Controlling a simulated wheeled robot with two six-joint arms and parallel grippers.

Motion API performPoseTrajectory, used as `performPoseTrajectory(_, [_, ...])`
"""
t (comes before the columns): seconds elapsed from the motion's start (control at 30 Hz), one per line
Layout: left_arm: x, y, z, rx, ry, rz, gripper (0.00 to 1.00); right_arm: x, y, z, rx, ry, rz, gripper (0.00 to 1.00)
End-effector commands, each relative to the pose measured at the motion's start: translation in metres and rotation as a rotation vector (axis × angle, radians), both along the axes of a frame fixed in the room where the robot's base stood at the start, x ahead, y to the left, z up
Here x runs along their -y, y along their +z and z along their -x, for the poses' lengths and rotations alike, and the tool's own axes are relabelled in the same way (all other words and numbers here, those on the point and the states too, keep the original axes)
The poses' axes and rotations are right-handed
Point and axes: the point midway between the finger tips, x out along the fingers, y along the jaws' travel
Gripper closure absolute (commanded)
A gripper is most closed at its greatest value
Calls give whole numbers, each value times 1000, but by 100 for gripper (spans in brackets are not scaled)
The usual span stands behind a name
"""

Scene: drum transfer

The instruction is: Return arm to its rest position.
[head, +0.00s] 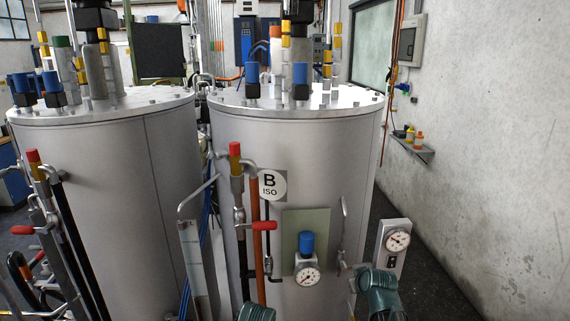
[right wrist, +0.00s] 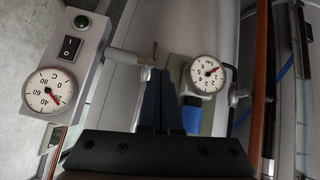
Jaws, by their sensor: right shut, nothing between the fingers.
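My right gripper (right wrist: 157,85) shows at the lower middle of the right wrist view. Its dark fingers are together with nothing between them. The fingertips overlap the picture area between a grey control box (right wrist: 72,65) and a pressure gauge (right wrist: 206,73); I cannot tell how far they are from either. In the head view, a teal part of mine (head: 381,297) is at the bottom right, in front of the right drum (head: 345,170). The right gripper's fingers are not clear there. My left gripper is not in view. The left drum (head: 120,170) stands beside the right one.
The right drum carries a "B ISO" label (head: 272,186), an orange pipe (head: 255,215), a red-handled valve (head: 264,226) and a gauge with a blue knob (head: 307,243). A grey gauge box (head: 392,248) stands to its right. A small shelf (head: 413,147) is on the wall.

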Motion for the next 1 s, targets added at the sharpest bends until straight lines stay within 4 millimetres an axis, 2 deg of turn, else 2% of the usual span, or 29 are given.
performPoseTrajectory(0.03, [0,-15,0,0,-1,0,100,-33,-27,19,-75,37,-13,100])
performPoseTrajectory(0.1, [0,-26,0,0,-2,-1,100,-70,-53,46,-191,69,-23,100])
performPoseTrajectory(0.17, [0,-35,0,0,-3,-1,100,-98,-73,73,-292,90,-21,100])
performPoseTrajectory(0.2, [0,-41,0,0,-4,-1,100,-115,-86,92,-361,99,-16,100])
performPoseTrajectory(0.33, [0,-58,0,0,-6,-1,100,-154,-118,156,-564,108,29,100])
performPoseTrajectory(0.4, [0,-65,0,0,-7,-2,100,-167,-129,186,-653,99,63,100])
performPoseTrajectory(0.5, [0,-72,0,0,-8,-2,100,-177,-138,219,-746,82,109,100])
performPoseTrajectory(0.6, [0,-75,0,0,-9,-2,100,-181,-141,238,-800,67,138,100])
performPoseTrajectory(0.7, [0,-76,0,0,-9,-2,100,-182,-141,246,-822,58,154,100])
performPoseTrajectory(1.0, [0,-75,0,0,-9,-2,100,-182,-140,246,-827,56,155,100])
